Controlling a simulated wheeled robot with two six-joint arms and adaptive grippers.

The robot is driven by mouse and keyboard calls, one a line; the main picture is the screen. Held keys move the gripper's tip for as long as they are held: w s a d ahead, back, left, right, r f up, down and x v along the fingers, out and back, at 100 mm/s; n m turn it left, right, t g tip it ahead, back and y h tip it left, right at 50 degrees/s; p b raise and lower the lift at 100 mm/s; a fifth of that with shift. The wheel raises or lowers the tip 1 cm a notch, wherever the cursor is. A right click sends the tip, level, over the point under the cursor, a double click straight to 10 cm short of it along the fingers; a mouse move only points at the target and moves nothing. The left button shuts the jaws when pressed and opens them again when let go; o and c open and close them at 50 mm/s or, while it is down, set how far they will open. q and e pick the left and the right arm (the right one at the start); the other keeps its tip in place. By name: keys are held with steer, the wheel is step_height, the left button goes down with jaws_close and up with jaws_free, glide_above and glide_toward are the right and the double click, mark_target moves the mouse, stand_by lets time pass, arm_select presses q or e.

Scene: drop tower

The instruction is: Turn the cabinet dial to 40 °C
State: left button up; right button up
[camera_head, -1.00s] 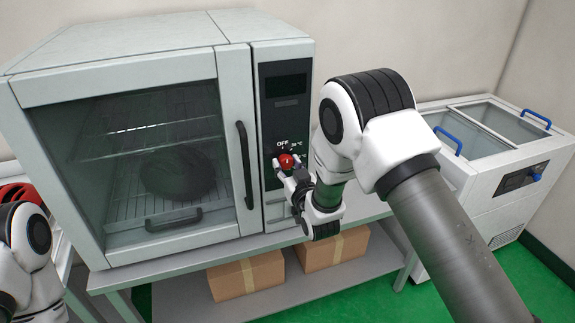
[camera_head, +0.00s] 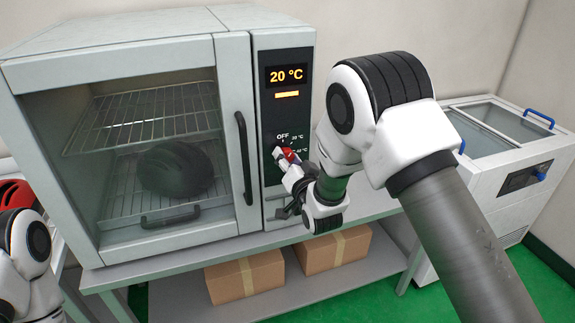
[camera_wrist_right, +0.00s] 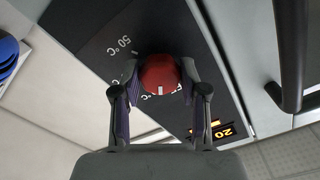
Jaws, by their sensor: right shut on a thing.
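The grey cabinet (camera_head: 150,55) stands on the table with its glass door shut. Its red dial (camera_head: 289,154) is on the black panel at the right of the door, below a lit display (camera_head: 287,76) that reads 20 °C. My right gripper (camera_head: 286,160) is shut on the dial. In the right wrist view the fingers hold the red dial (camera_wrist_right: 160,76) from both sides. A 50 °C label shows there; other labels are partly hidden by the dial and fingers. My left arm shows at the left edge, but its gripper is out of view.
A dark helmet (camera_head: 174,170) sits on a wire rack inside the lit cabinet. The long vertical door handle (camera_head: 244,158) is just left of the panel. Cardboard boxes (camera_head: 245,277) stand on the lower shelf. A white chest freezer (camera_head: 500,190) is at the right.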

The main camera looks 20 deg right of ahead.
steer(key=m+b, duration=0.5)
steer(key=m, duration=0.8)
steer(key=shift+b, duration=0.4)
steer(key=shift+r, duration=0.1)
steer(key=o, duration=1.1)
steer(key=shift+o, duration=0.2)
steer(key=shift+d, duration=0.1)
